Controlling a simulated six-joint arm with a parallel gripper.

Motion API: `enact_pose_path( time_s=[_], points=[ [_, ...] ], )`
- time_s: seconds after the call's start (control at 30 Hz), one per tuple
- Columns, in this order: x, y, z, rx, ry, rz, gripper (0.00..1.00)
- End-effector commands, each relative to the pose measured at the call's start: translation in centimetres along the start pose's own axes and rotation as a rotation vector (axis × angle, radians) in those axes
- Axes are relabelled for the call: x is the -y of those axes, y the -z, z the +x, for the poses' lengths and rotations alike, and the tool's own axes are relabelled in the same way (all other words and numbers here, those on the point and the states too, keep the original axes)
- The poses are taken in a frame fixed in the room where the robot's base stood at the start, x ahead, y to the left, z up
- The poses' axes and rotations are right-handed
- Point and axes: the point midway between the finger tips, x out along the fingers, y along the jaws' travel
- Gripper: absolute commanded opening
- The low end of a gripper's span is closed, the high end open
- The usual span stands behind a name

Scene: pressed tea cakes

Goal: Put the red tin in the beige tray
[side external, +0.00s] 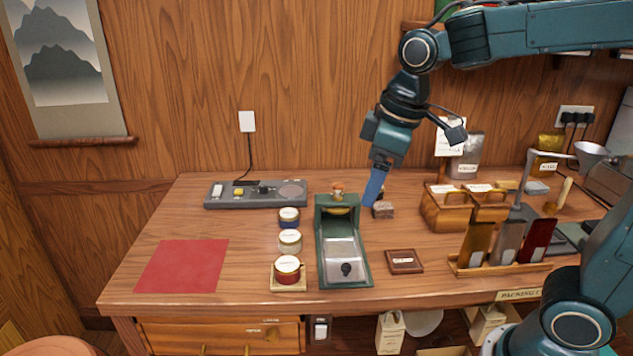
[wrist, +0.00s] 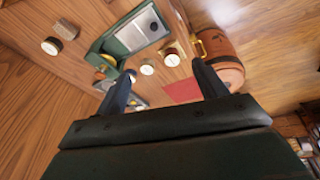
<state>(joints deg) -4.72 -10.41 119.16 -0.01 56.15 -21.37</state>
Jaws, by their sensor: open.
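The red tin (side external: 287,267) has a white lid and stands upright on the small square beige tray (side external: 275,287), at the front middle of the table. In the wrist view the red tin (wrist: 172,58) appears small, beyond the fingers; the tray's edges are hard to make out there. My gripper (side external: 372,201) points down over the back of the table, behind and right of the tin and well apart from it. In the wrist view my gripper (wrist: 163,88) shows two spread fingers with nothing between them.
A cream tin (side external: 290,241) and a blue tin (side external: 289,217) stand behind the red one. The green press (side external: 328,255) stands just right of them. A small brown block (side external: 383,210) is near my fingertips. A red mat (side external: 183,266) lies at left, bare.

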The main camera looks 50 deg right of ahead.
Motion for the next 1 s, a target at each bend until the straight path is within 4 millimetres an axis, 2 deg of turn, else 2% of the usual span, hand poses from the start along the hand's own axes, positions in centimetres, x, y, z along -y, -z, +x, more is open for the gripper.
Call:
enact_pose_path(
  time_s=[0.1,0.3,0.6,0.8,1.0],
  points=[
    [0.5,-2.6,-1.3,-0.042,-0.020,0.080,0.71],
    [1.6,-6.8,-2.5,-0.105,-0.044,0.213,0.71],
    [3.2,-12.1,-2.5,-0.192,-0.068,0.389,0.71],
    [3.7,-13.5,-2.3,-0.219,-0.073,0.443,0.71],
    [3.8,-13.7,-2.2,-0.221,-0.073,0.451,0.71]
  ],
)
